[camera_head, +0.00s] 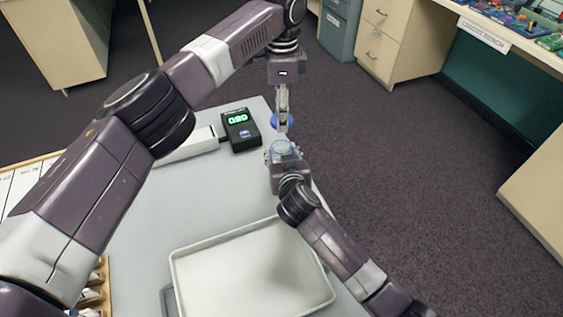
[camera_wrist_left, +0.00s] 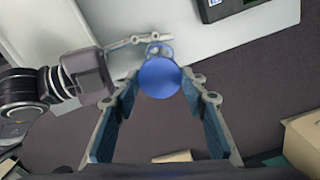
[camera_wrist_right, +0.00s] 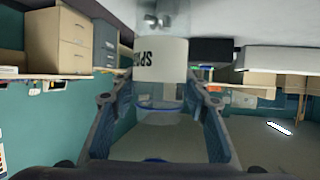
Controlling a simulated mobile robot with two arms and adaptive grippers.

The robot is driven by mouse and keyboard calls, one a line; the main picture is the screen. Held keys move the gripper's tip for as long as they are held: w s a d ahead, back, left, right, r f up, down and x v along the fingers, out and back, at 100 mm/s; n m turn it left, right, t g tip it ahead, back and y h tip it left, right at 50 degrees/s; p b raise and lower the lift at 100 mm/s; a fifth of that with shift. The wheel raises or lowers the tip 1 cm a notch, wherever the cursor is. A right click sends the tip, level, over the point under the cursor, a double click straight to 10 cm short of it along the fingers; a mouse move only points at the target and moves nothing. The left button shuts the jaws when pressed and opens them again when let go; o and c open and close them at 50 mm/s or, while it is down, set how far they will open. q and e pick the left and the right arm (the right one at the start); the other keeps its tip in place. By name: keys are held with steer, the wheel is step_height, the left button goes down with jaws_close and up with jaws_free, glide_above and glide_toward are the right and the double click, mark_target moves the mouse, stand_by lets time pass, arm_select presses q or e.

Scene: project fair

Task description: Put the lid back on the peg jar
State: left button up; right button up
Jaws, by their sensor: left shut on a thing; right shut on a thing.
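In the head view my left gripper (camera_head: 283,112) points down and is shut on a round blue lid (camera_head: 282,122). The lid also shows between the fingers in the left wrist view (camera_wrist_left: 159,77). Below it, my right gripper (camera_head: 282,155) is shut on the clear peg jar (camera_head: 284,147), near the table's right edge. The lid is above the jar with a small gap between them. In the left wrist view the jar (camera_wrist_left: 155,50) shows just past the lid, partly hidden by it. In the right wrist view the clear jar (camera_wrist_right: 160,95) is between the fingers. Its contents are unclear.
A black device with a green digital display (camera_head: 240,130) stands on the grey table (camera_head: 215,205), left of the grippers. A pale tray (camera_head: 178,275) lies at the front. Wooden holders (camera_head: 98,285) are at the lower left. Right of the table is open carpet.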

jaws_close()
arm_select(q)
steer(key=shift+f, duration=2.5)
steer(key=shift+c, duration=0.2)
steer(key=shift+f, duration=0.85)
steer(key=shift+f, duration=0.6)
